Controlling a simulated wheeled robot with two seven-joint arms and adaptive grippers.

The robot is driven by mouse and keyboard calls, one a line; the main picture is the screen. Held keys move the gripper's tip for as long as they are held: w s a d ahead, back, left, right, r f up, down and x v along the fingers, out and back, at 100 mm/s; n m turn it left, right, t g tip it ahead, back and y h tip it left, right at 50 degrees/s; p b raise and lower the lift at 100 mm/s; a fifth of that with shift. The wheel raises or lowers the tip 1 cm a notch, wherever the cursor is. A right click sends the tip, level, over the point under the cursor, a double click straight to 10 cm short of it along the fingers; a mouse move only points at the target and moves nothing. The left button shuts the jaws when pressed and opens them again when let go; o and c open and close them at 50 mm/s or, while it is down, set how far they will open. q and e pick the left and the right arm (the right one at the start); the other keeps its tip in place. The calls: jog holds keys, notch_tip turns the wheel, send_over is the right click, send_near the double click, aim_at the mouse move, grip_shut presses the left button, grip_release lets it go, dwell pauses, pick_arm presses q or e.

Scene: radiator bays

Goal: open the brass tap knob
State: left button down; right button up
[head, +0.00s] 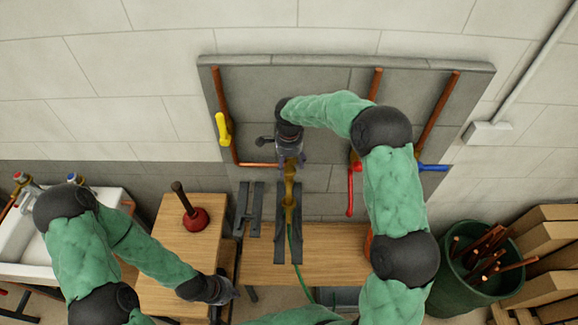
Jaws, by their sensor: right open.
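The brass tap (290,198) stands upright in front of the grey wall panel, in the middle of the view. A green hose (294,245) runs down from it. My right gripper (291,161) is open at the top of the brass tap, with its fingers pointing down. The gripper hides the knob, so I cannot tell whether it touches it. My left gripper (228,293) is low, beside the right edge of the wooden bench, away from the tap. Its fingers are too small and dark to read.
Copper pipes carry a yellow lever (222,129), a red lever (351,190) and a blue lever (433,168) around the tap. A plunger (193,217) stands on the left bench. A green bin (454,291) and cardboard boxes (545,262) fill the right.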

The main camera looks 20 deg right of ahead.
aim_at(289, 172)
jog(key=shift+f, duration=1.25)
jog(key=c, duration=1.1)
jog(key=shift+n, duration=0.3)
jog(key=shift+c, duration=0.2)
jog(key=n+b, duration=0.2)
jog(key=shift+n, duration=0.3)
jog(key=n+b, duration=0.1)
jog(key=n, duration=0.3)
jog(key=n+b, duration=0.1)
jog(key=n, duration=0.4)
jog(key=shift+r+n, duration=0.1)
jog(key=shift+n, duration=2.2)
